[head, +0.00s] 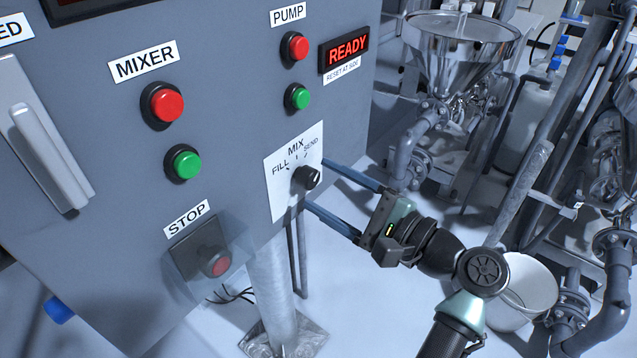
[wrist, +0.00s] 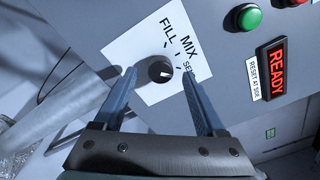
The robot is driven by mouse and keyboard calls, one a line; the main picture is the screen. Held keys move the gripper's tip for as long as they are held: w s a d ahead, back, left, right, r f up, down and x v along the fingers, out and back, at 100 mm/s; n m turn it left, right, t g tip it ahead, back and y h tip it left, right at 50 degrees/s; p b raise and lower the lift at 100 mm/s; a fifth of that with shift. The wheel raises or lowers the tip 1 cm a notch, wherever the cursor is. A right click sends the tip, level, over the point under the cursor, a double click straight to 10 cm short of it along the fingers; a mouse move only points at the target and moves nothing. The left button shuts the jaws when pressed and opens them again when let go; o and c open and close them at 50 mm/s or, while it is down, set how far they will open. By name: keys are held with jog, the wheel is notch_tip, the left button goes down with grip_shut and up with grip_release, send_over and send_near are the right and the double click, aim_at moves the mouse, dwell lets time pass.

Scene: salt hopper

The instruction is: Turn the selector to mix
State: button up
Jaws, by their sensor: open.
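The selector is a round black knob (head: 307,177) on a white plate (head: 283,198) marked FILL, MIX and SEND, on the grey panel. In the wrist view the knob (wrist: 160,70) has a white mark that seems to point toward the SEND side, right of MIX. My gripper (head: 317,184) is open, with its two blue fingers reaching toward the plate. In the wrist view the fingers (wrist: 158,75) stand on either side of the knob with gaps on both sides. I cannot tell whether the fingertips are level with the knob in depth.
The panel carries red (head: 167,103) and green (head: 184,164) mixer buttons, red (head: 295,47) and green (head: 298,97) pump buttons, a READY display (head: 346,49) and a covered STOP button (head: 217,263). A steel hopper (head: 462,45) and pipes stand to the right, a white bucket (head: 520,290) below.

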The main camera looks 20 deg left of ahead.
jog(key=shift+x, duration=1.05)
grip_shut()
